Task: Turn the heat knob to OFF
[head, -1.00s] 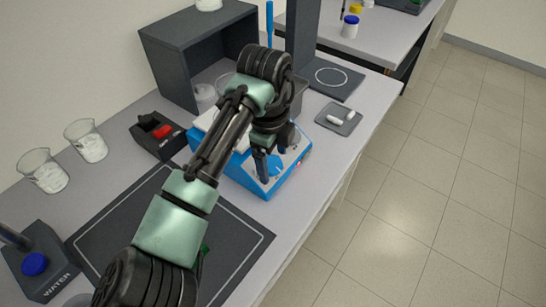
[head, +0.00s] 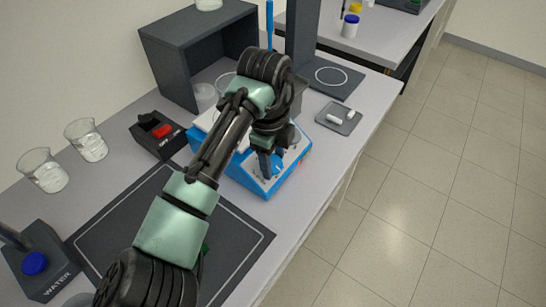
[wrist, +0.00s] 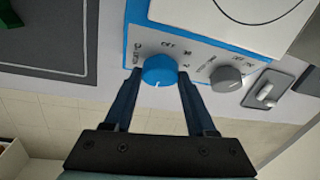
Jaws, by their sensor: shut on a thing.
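A round blue knob (wrist: 160,70) sits on the white front panel of a blue-cased instrument (head: 237,175). In the wrist view, my gripper (wrist: 159,76) has one finger on each side of this knob and is shut on it. A short white mark on the knob points toward the bottom of the wrist picture. "OFF" is printed above the knob in that view; the other lettering is too small to read surely. A grey knob (wrist: 226,79) stands to its right, outside my fingers. In the head view, my gripper (head: 271,165) covers part of the panel.
A black box with a red switch (head: 163,131) stands left of the instrument. A grey tray (head: 351,119) with white pieces lies to the right. Two beakers (head: 92,139) stand at the left. A dark mat (head: 110,225) lies in front.

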